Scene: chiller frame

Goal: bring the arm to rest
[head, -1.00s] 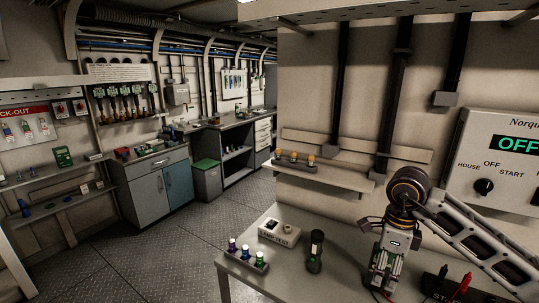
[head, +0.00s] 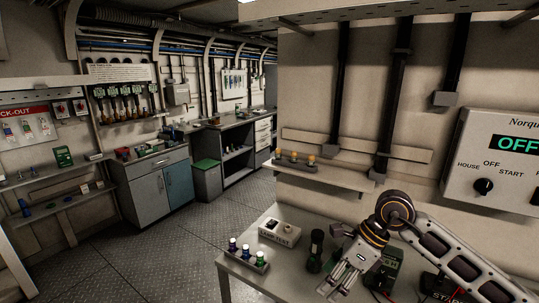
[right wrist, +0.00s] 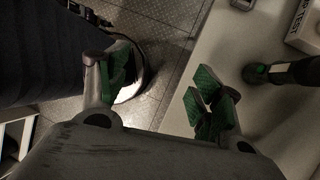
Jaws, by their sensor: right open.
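My right gripper (head: 343,281) hangs over the near part of the grey bench (head: 236,267), with its fingers pointing down and to the left. It is open, and nothing shows between its fingers. In the right wrist view its green finger pads (right wrist: 162,88) stand well apart, above the bench edge and the floor. My right arm comes in from the right, bent at the elbow. My left gripper is not in view.
A dark upright cylinder (head: 316,247) stands just left of my right gripper. A lamp test box (head: 279,232) and a rack of coloured pieces (head: 247,257) stand farther left. A dark meter-like device (head: 388,262) is behind the gripper. The aisle floor (head: 150,250) is clear.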

